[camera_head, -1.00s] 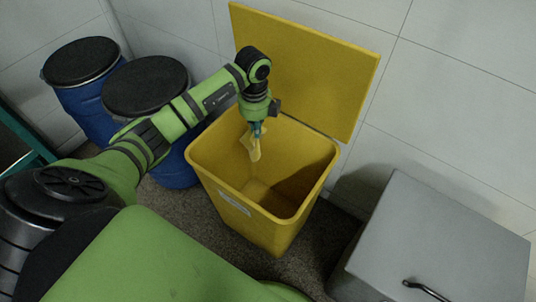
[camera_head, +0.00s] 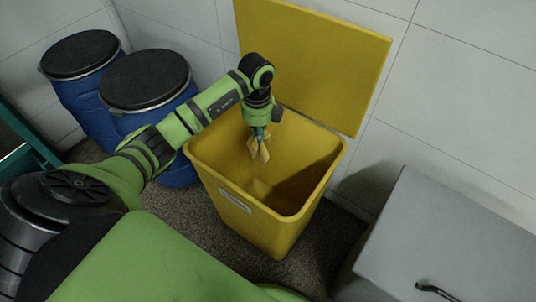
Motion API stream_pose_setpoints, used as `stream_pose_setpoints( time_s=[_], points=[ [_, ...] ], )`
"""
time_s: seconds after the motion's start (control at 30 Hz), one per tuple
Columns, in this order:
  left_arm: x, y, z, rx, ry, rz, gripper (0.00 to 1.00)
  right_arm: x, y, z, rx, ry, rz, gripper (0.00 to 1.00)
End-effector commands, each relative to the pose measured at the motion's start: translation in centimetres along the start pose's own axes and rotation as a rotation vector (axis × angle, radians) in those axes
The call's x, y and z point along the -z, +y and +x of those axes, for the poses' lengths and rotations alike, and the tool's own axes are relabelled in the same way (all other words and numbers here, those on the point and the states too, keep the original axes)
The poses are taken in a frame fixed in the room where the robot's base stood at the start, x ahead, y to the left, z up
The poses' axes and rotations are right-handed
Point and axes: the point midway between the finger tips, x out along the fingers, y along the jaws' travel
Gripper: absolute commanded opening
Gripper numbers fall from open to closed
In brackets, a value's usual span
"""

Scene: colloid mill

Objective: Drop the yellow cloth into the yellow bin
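The yellow bin (camera_head: 222,200) stands open on the floor, with its lid (camera_head: 315,65) raised against the wall. My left gripper (camera_head: 261,140) points down into the bin's opening, near its back left side. The pale yellow cloth (camera_head: 265,153) hangs at its fingertips, inside the bin and above its bottom. The fingers are small and partly covered by the cloth, but they look shut on it. My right gripper is not in view.
Two blue drums with black lids, a nearer one (camera_head: 150,80) and a farther one (camera_head: 80,55), stand left of the bin. A grey cabinet (camera_head: 450,230) with a dark handle stands at the right. Tiled walls are behind.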

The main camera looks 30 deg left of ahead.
Motion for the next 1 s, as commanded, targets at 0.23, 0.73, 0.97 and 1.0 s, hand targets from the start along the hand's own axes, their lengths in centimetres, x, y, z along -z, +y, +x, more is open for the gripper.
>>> stream_pose_setpoints(
  time_s=[0.23,0.73,0.97,1.0],
  points=[
    [0.01,0.00,0.03,0.000,0.000,0.000,0.00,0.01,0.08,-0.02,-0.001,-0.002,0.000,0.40],
    [0.02,-0.01,0.02,0.000,0.001,0.001,0.61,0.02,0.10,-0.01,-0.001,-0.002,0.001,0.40],
    [0.02,-0.01,0.02,0.000,0.001,0.001,0.77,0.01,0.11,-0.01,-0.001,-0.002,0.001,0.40],
    [0.02,-0.01,0.02,0.000,0.001,0.001,0.91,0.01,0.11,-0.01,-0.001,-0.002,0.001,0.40]
  ],
)
